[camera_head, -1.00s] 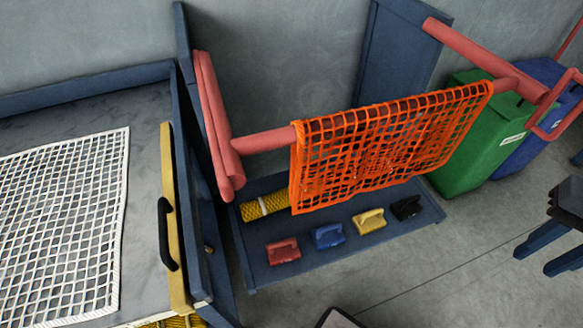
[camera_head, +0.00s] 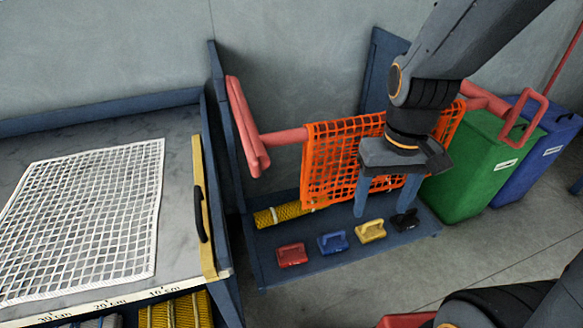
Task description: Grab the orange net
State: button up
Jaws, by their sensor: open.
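The orange net (camera_head: 331,165) hangs draped over a red horizontal bar (camera_head: 285,137) in the middle of the view. My gripper (camera_head: 384,212) is in front of the net's right half, with its two fingers pointing down and spread apart. It is open and holds nothing. My arm and gripper hide part of the net's right side and of the bar. I cannot tell how far the fingers stand from the net.
Below the net, a blue shelf (camera_head: 345,262) bears a yellow roll (camera_head: 285,213) and several coloured handled blocks. A table with a white net (camera_head: 85,215) stands at left. Green (camera_head: 470,172) and blue (camera_head: 535,150) bins stand at right.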

jog(key=w+a+r+n+p, duration=0.3)
jog(key=a+r+n+p, duration=0.1)
jog(key=r+n+p, duration=0.4)
jog(key=w+a+r+n+p, duration=0.2)
jog(key=a+r+n+p, duration=0.3)
jog(key=r+p, duration=0.4)
jog(key=w+a+n+b, duration=0.15)
jog(key=a+n, duration=0.25)
jog(key=n, duration=0.5)
notch_tip(320, 180, down, 10)
jog(key=b, duration=0.7)
jog(key=shift+w, duration=0.25)
notch_tip(320, 180, down, 3)
jog(key=shift+r+b, duration=0.1)
jog(key=shift+b, duration=0.4)
jog(key=shift+c, duration=0.2)
